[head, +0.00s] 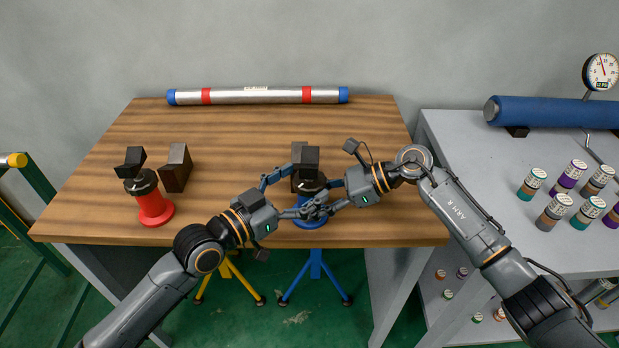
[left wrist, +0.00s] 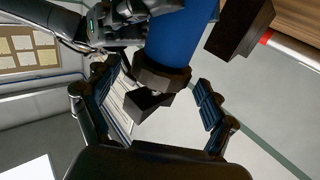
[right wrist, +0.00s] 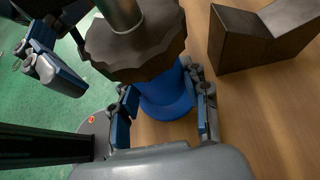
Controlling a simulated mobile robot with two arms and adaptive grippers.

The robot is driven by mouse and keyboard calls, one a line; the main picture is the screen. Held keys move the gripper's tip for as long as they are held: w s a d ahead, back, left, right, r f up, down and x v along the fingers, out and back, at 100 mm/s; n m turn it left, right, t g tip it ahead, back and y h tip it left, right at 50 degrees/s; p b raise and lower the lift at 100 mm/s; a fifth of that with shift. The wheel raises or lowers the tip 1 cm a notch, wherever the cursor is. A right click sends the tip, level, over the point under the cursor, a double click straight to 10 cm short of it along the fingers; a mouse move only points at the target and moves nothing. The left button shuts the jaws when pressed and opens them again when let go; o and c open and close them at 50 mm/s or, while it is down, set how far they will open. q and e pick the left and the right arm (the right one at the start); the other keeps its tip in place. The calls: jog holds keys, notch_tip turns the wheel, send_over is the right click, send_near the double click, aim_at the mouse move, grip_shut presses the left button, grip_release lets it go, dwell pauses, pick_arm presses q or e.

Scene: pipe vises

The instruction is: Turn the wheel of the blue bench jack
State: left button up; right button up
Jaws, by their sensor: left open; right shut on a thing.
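The blue bench jack (head: 311,222) stands near the table's front edge, with a dark head (head: 309,162) on top. Its dark wheel (right wrist: 138,45) sits above the blue body in the right wrist view. My right gripper (head: 322,203) is shut on the blue body below the wheel, one finger on each side. My left gripper (head: 292,194) is open, its fingers spread on either side of the jack at about wheel height. The left wrist view shows the wheel (left wrist: 162,76) and head (left wrist: 146,104) between its fingers.
A red jack (head: 153,208) and a dark block (head: 175,168) stand on the table (head: 230,145) at left. Another dark block (right wrist: 245,40) stands close behind the blue jack. A silver pipe (head: 257,96) lies along the back. A grey bench (head: 465,150) is at right.

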pick_arm(q)
jog(key=shift+x, duration=1.1)
jog(key=c, duration=1.2)
jog(key=shift+o, duration=0.2)
jog(key=shift+s+d+n+t+y, duration=0.15)
jog(key=shift+d+n+t+y, duration=0.05)
jog(key=shift+n+t+y, duration=0.35)
jog(key=shift+a+n+t+y, duration=0.15)
jog(key=shift+n+t+y, duration=1.35)
jog(key=shift+y, duration=0.55)
jog(key=o, duration=1.2)
jog(key=shift+c, duration=0.2)
